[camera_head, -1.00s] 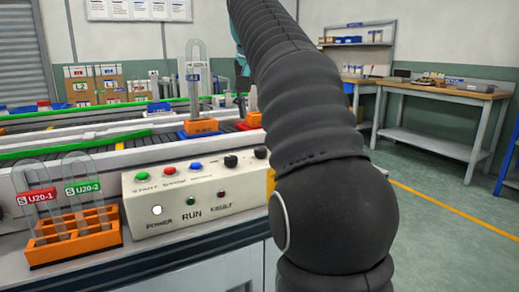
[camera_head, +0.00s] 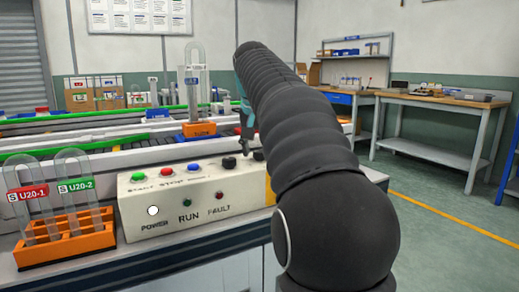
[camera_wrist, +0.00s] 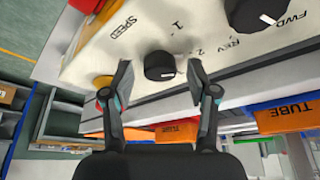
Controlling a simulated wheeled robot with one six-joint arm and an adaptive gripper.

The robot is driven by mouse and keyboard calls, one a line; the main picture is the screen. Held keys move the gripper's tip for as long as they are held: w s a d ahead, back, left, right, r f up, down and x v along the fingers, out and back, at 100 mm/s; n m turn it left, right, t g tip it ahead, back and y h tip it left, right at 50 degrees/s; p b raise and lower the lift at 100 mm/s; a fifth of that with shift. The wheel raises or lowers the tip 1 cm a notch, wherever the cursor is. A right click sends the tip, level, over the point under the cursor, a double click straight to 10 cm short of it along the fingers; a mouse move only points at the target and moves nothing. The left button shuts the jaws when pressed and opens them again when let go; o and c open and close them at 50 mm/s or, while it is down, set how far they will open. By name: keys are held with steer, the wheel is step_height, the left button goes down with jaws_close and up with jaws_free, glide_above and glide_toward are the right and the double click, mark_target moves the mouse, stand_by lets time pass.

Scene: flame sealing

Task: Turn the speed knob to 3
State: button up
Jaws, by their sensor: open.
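The control box (camera_head: 150,205) stands on the bench with coloured buttons and black knobs on top. In the wrist view the black speed knob (camera_wrist: 159,66) sits beside the printed word SPEED, and its white mark points to the lower right. The numbers 1 and 2 show on the panel; I cannot see a 3. My gripper (camera_wrist: 159,82) is open, with one finger on each side of the speed knob and gaps between. In the head view my gripper (camera_head: 247,145) is above the box's right end, partly hidden by my arm.
An orange rack (camera_head: 65,240) with U20-1 and U20-2 tubes stands left of the box. A conveyor (camera_head: 100,160) with a tube in an orange holder (camera_head: 199,129) runs behind.

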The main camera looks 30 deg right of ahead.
jaws_close()
steer(key=shift+r+p, duration=0.1)
steer(key=shift+p, duration=0.25)
steer(key=shift+a+r+m+g+p, duration=0.15)
steer(key=shift+m+g+p, duration=0.25)
steer(key=shift+m+p, duration=0.6)
steer(key=m+g+h+p, duration=0.1)
steer(key=m+p, duration=0.2)
steer(key=shift+w+m, duration=0.15)
steer(key=shift+m, duration=0.15)
steer(key=m+g+p, duration=0.1)
steer(key=m+p, duration=0.1)
steer(key=shift+m+h, duration=0.3)
steer(key=shift+w+f+m+g+p, duration=0.15)
steer(key=shift+m+g+p, duration=0.15)
steer(key=shift+m, duration=0.5)
steer(key=shift+f+m+g+p, duration=0.15)
steer(key=shift+m+g, duration=0.25)
steer(key=shift+m, duration=0.4)
steer(key=shift+r+m, duration=0.1)
steer(key=shift+m, duration=0.2)
